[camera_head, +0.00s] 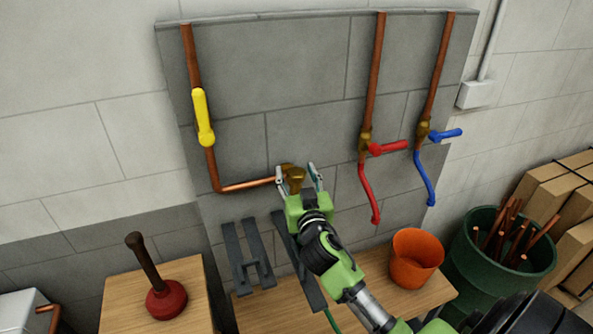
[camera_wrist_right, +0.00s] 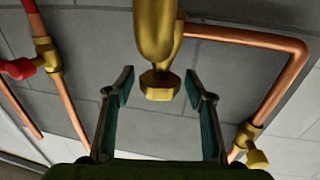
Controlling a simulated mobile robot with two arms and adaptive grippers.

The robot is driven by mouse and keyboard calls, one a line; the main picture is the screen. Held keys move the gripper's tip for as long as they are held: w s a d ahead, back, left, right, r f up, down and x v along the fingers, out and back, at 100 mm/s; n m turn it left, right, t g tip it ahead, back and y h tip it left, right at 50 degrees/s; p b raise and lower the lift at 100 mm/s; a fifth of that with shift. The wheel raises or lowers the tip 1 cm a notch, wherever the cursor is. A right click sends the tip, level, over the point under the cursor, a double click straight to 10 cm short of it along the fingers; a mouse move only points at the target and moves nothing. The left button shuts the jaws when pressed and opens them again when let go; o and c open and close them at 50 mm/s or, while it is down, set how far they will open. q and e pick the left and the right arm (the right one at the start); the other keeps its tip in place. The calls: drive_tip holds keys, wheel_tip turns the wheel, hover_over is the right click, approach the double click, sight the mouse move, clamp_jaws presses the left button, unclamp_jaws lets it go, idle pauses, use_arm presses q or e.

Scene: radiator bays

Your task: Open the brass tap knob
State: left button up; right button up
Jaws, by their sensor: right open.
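The brass tap (camera_head: 295,178) sits at the end of a copper pipe low on the grey wall panel. In the right wrist view its brass body hangs from the top, ending in a faceted brass knob (camera_wrist_right: 160,86). My right gripper (camera_head: 298,170) is open, with one finger on each side of the tap in the head view. In the wrist view my right gripper (camera_wrist_right: 159,84) has its fingertips on either side of the knob, with visible gaps. The gripper partly hides the tap in the head view. My left gripper is not in view.
A yellow lever (camera_head: 203,118) is on the left pipe; red (camera_head: 388,148) and blue (camera_head: 446,134) levers are to the right. Below are an orange bucket (camera_head: 416,259), grey brackets (camera_head: 236,260) and a plunger (camera_head: 166,299). A green bin (camera_head: 500,275) stands right.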

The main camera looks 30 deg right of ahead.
drive_tip(key=c, duration=1.2)
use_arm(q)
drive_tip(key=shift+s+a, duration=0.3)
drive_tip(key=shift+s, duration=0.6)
use_arm(e)
drive_tip(key=shift+o, duration=0.2)
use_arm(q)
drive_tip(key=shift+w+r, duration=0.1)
